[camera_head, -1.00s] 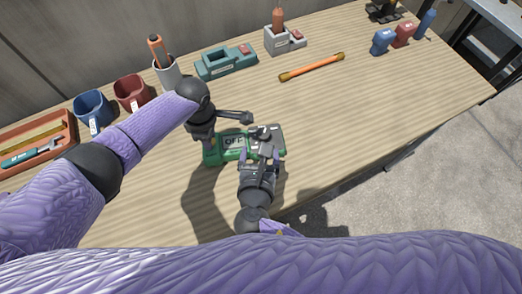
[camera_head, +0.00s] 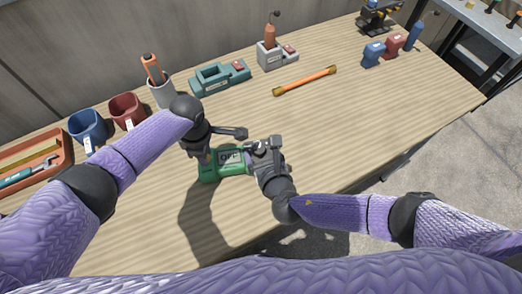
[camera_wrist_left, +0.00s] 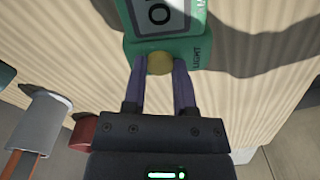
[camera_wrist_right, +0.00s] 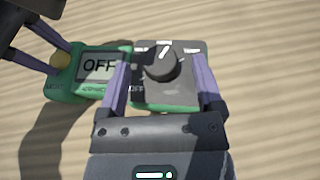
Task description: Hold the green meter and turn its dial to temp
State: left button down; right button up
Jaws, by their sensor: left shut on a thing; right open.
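The green meter (camera_head: 208,173) lies on the wooden table, its screen reading OFF; it also shows in the right wrist view (camera_wrist_right: 60,90). My left gripper (camera_wrist_left: 159,66) is shut on the meter's end, its fingers either side of a round yellow button marked LIGHT. The black dial (camera_wrist_right: 162,63) sits on a grey panel at the meter's other end, its white pointer line near the panel's top marks. My right gripper (camera_wrist_right: 162,85) is open over this end, one finger either side of the dial, apart from it. In the head view my right gripper (camera_head: 267,152) hides most of the dial.
Blue (camera_head: 87,127) and red (camera_head: 126,110) mugs, a pen cup (camera_head: 161,92), a teal holder (camera_head: 221,78) and a grey stand (camera_head: 270,55) line the back. An orange rod (camera_head: 304,81) lies behind the meter. The table's right side has free room.

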jog(key=shift+w+f, duration=0.1)
jog(key=shift+w, duration=0.2)
jog(key=shift+c, duration=0.2)
grip_shut()
jog(key=shift+a, duration=0.1)
